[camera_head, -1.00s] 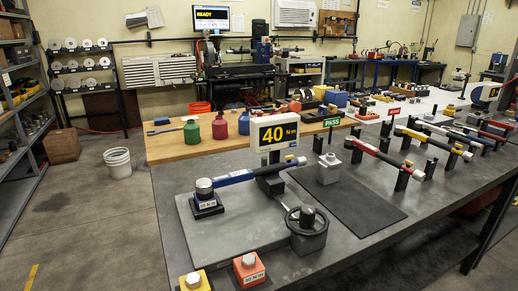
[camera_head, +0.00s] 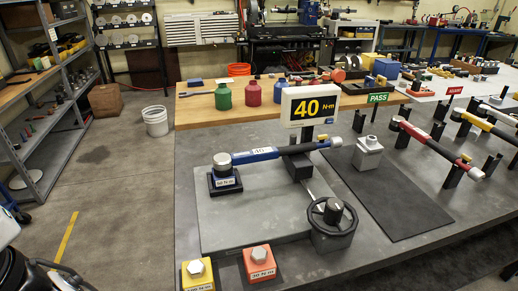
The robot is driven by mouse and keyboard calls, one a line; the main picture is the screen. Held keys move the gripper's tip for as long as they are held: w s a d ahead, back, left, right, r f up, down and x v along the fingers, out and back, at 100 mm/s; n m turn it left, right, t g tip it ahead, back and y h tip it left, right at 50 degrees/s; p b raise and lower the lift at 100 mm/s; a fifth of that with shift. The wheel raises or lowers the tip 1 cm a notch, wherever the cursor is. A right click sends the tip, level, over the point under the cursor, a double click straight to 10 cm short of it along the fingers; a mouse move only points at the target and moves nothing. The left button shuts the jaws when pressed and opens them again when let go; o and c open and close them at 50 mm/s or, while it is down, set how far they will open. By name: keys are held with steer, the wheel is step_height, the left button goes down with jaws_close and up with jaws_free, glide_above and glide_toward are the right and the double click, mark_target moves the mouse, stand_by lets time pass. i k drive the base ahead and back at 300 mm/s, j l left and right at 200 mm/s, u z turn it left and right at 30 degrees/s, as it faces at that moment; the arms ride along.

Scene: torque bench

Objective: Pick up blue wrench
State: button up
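My gripper is not clearly seen; dark and white parts at the bottom left may be mine.
A red wrench (camera_head: 432,145) lies on stands to the right, with a yellow one beyond. A handwheel unit (camera_head: 332,222) stands in front of the blue wrench. Yellow (camera_head: 198,273) and orange (camera_head: 259,262) blocks sit at the front edge. A black mat (camera_head: 400,205) lies mostly clear.

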mark_target(222, 163)
steer(key=k+l+u, duration=0.1)
steer(key=l, duration=0.3)
steer(key=k+l+u, duration=0.1)
steer(key=l, duration=0.3)
steer(key=k+l+u, duration=0.1)
steer(key=k+l, duration=0.15)
steer(key=k+l+u, duration=0.1)
steer(key=l, duration=0.35)
steer(key=k+l+u, duration=0.1)
steer(key=k+l, duration=0.2)
steer(key=i, duration=1.5)
